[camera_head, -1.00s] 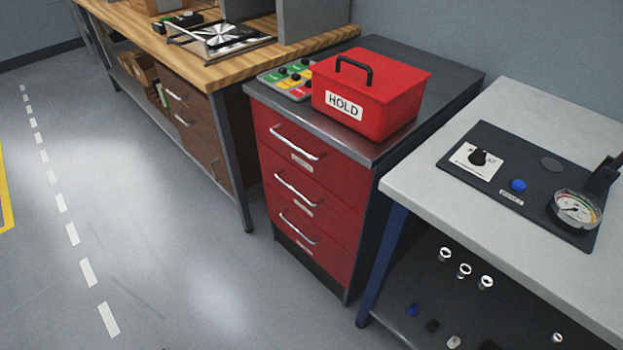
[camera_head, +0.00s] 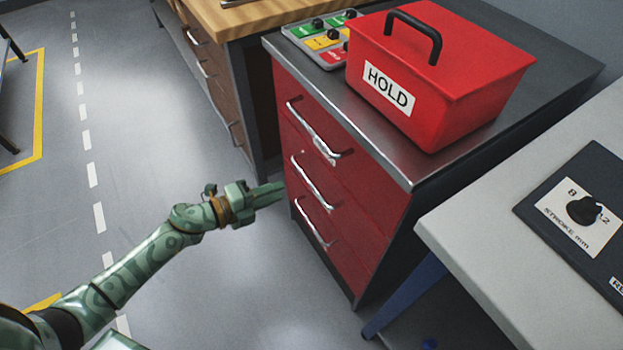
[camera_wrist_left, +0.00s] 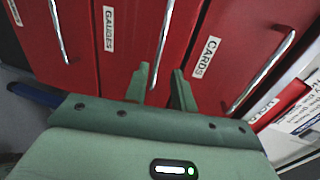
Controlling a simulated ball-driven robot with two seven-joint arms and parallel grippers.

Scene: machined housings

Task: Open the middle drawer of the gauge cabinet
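The gauge cabinet (camera_head: 345,185) has a red front with three drawers, all shut. The middle drawer's silver bar handle (camera_head: 312,183) also shows in the left wrist view (camera_wrist_left: 165,45), with a GAUGES label (camera_wrist_left: 108,28) beside it. My left gripper (camera_head: 284,188) points at the cabinet front, by the near left part of the middle handle. In the left wrist view my left gripper (camera_wrist_left: 162,82) is open, its fingers apart with the handle's lower end seen between them. I cannot tell whether they touch it. My right gripper is out of view.
A red HOLD box (camera_head: 435,75) and a button panel (camera_head: 318,40) stand on the cabinet top. The top drawer handle (camera_head: 313,128) and bottom drawer handle (camera_head: 311,223) flank the middle one. A grey bench (camera_head: 470,240) stands close at right. Floor at left is open.

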